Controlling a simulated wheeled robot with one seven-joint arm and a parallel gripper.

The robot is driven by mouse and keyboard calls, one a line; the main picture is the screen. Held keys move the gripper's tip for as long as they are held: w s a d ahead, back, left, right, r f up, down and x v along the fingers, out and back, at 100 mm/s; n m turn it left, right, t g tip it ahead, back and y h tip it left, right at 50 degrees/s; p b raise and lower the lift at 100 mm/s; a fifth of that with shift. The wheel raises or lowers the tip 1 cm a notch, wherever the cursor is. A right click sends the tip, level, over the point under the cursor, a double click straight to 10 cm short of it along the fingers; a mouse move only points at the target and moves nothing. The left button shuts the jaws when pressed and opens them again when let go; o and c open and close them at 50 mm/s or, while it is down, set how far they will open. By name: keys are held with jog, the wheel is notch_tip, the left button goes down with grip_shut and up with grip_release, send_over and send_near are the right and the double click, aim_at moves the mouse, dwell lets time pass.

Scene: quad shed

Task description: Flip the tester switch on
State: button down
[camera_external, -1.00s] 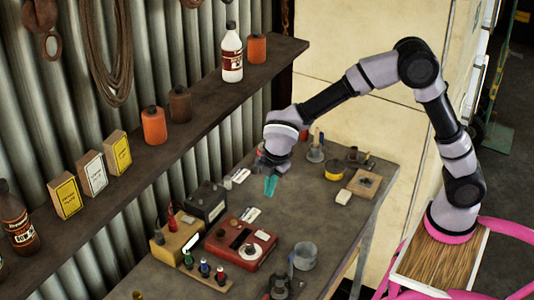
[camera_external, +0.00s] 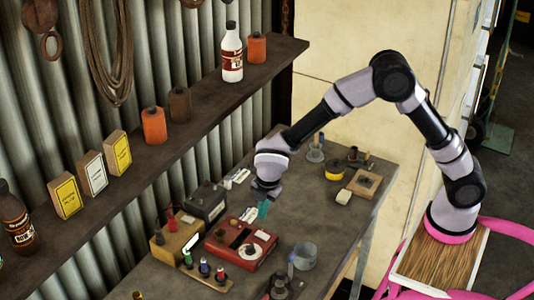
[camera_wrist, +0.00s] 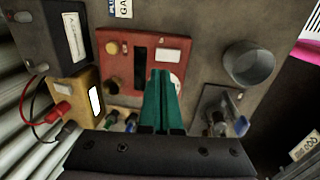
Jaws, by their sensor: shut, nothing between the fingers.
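A red box-shaped device (camera_external: 224,251), which looks like the tester, lies on the workbench. In the wrist view the red device (camera_wrist: 117,37) shows a brass knob (camera_wrist: 112,83), a black slot (camera_wrist: 140,68), a pale label and part of a white dial. I cannot make out which part is its switch. My gripper (camera_external: 263,209) is shut and empty, with teal fingers pointing down near the device's far right edge. In the wrist view my gripper (camera_wrist: 161,73) covers part of the dial and near edge. I cannot tell whether the fingertips touch it.
A yellow box (camera_external: 178,243) with red and black terminals and a black box (camera_external: 208,203) stand to the left. Coloured bottles or handles sit on a wooden strip (camera_external: 221,284) in front. A grey cup (camera_external: 305,257) stands to the right. The shelf (camera_external: 190,130) overhangs the left side.

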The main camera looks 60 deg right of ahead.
aim_at(260, 234)
jog(key=f, duration=0.5)
jog(key=w+f, duration=0.1)
jog(key=f, duration=0.1)
jog(key=shift+f, duration=0.3)
jog(key=shift+w+f+g, duration=0.1)
jog(key=shift+f+g, duration=0.15)
jog(key=shift+g, duration=0.05)
jog(key=shift+s, duration=0.25)
jog(key=shift+s+r, duration=0.15)
jog(key=shift+s, duration=0.45)
jog(key=shift+r, duration=0.1)
